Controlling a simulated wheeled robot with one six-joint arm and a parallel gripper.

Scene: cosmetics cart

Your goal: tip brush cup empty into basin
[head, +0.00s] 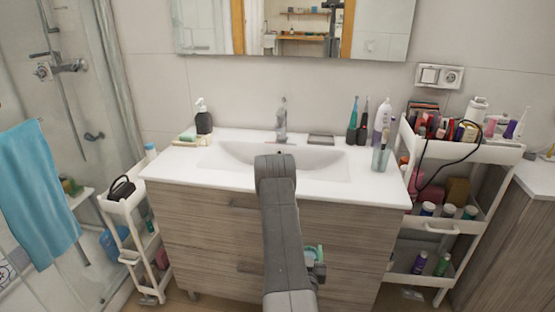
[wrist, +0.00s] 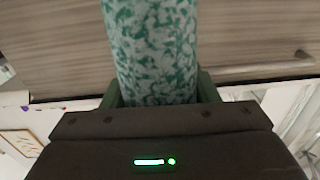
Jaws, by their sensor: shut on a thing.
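My gripper (wrist: 159,90) is shut on a green-and-white speckled cup (wrist: 152,45), with one green finger at each side of it. The cup's upper part runs out of the top of the wrist view, so its mouth and any brushes in it are hidden. In the head view my arm hides the gripper; a small teal piece shows right of the arm, low in front of the drawers, and I cannot tell if it is the cup. The white basin (head: 320,163) is set in the counter behind the arm, and looks empty.
A soap bottle (head: 203,118) stands left of the tap (head: 281,120). A glass (head: 380,158), toothbrushes and a white bottle (head: 382,120) stand on the right of the counter (head: 225,180). A loaded white cart (head: 500,152) is at right, a smaller one (head: 125,208) at left.

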